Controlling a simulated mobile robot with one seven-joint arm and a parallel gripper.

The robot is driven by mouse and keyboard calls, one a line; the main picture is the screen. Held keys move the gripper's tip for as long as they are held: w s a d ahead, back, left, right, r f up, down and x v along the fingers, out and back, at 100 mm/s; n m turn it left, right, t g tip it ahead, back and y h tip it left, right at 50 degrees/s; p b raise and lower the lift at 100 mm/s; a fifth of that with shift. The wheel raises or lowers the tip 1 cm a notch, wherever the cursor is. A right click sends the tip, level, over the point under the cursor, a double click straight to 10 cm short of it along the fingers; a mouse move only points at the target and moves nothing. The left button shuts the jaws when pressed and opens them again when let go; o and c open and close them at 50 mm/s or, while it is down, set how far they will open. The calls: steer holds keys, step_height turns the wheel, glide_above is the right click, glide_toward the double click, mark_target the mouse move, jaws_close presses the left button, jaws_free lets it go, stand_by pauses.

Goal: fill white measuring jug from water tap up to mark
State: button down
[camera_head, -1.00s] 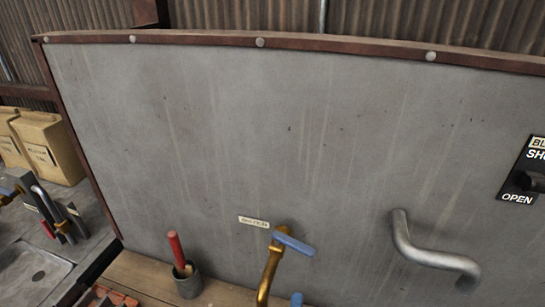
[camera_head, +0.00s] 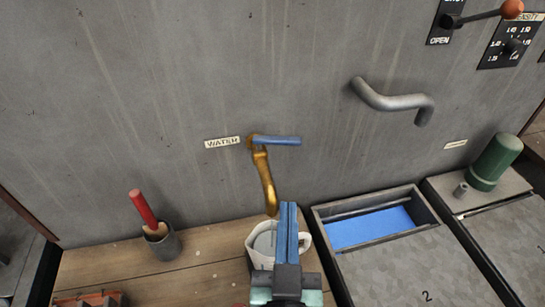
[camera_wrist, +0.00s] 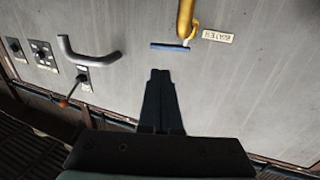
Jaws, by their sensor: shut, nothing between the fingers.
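The white measuring jug (camera_head: 261,241) stands on the wooden bench under the brass water tap (camera_head: 265,180). Greyish contents show inside the jug, but the level and the mark cannot be made out. The tap has a blue lever handle (camera_head: 280,140), lying sideways to the right, beside a WATER label (camera_head: 222,142). My gripper (camera_head: 288,207) is shut and empty, in front of the jug in the head view and hiding its right part. In the wrist view my gripper (camera_wrist: 159,72) points toward the wall, with the blue handle (camera_wrist: 170,47) just beyond its tips and the tap (camera_wrist: 186,18) above.
A grey pot (camera_head: 162,244) with a red-handled tool stands left on the wooden bench (camera_head: 205,255). Right of the jug is an open trough with blue inside (camera_head: 370,229). A bent grey pipe (camera_head: 393,101) juts from the wall. A green cylinder (camera_head: 495,161) stands far right.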

mark_target(296, 144)
steer(key=w+p, duration=0.3)
steer(key=w, duration=0.9)
steer(key=shift+w+p, duration=0.3)
steer(key=shift+w, duration=0.2)
steer(key=shift+w+d+f+b, duration=0.1)
steer(key=shift+w+d+b, duration=0.15)
steer(key=shift+w+b, duration=0.25)
steer(key=shift+w+d+b, duration=0.2)
steer(key=shift+w+b, duration=0.25)
steer(key=shift+b, duration=0.05)
steer(key=shift+s, duration=0.1)
